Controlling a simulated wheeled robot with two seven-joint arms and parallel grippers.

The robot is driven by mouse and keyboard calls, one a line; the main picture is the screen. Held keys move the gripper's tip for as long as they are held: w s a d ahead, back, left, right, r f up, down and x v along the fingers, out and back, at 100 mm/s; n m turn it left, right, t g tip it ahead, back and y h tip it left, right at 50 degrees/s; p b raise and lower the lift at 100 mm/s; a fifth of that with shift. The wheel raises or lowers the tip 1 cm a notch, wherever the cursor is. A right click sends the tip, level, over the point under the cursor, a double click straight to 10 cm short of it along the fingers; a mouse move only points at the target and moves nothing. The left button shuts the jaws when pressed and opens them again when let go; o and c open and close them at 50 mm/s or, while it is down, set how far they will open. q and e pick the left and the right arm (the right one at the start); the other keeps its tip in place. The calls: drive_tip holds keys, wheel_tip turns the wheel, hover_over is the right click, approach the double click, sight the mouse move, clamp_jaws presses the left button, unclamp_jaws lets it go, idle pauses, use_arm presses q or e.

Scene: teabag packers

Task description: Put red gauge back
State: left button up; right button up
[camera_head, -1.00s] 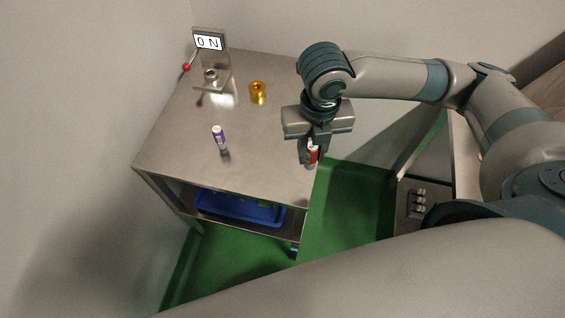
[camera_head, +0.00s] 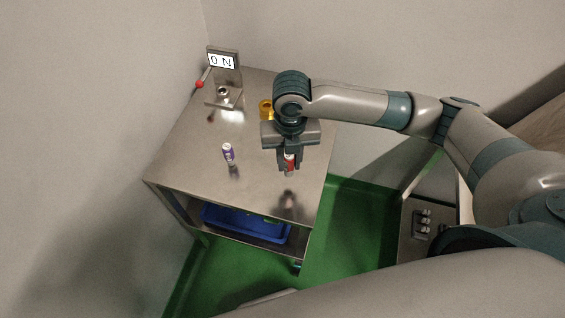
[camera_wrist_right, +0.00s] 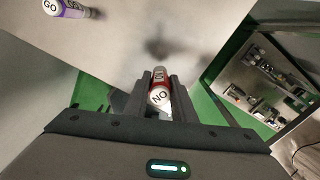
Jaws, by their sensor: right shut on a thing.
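The red gauge (camera_head: 289,164) is a small red cylinder with a white end; in the right wrist view its end reads "NO" (camera_wrist_right: 159,97). My right gripper (camera_head: 289,168) is shut on it and holds it upright above the metal table (camera_head: 185,150), with a dark shadow or reflection below it. The fingers show on both sides of the gauge in the right wrist view (camera_wrist_right: 160,92). A purple gauge with a white "GO" end (camera_wrist_right: 66,8) stands on the table, to the left of my right gripper in the head view (camera_head: 228,153). My left gripper is not in view.
A stand with an "ON" display (camera_head: 222,61) and a red-knobbed lever (camera_head: 200,84) is at the table's back left. A brass ring part (camera_head: 266,108) is partly behind my right arm. A blue bin (camera_head: 240,224) sits on the lower shelf. The table front is clear.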

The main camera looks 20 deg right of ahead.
drive_tip(key=shift+w+a+f, duration=0.3)
drive_tip(key=shift+w+f, duration=0.1)
drive_tip(key=shift+w, duration=0.2)
drive_tip(key=shift+w+a+f, duration=0.25)
drive_tip(key=shift+w+f, duration=0.1)
drive_tip(key=shift+w, duration=0.2)
drive_tip(key=shift+f+p, duration=0.9)
drive_tip(key=shift+f, duration=1.1)
drive_tip(key=shift+f, duration=0.15)
drive_tip(key=o, duration=1.1)
drive_tip(key=shift+c, duration=0.2)
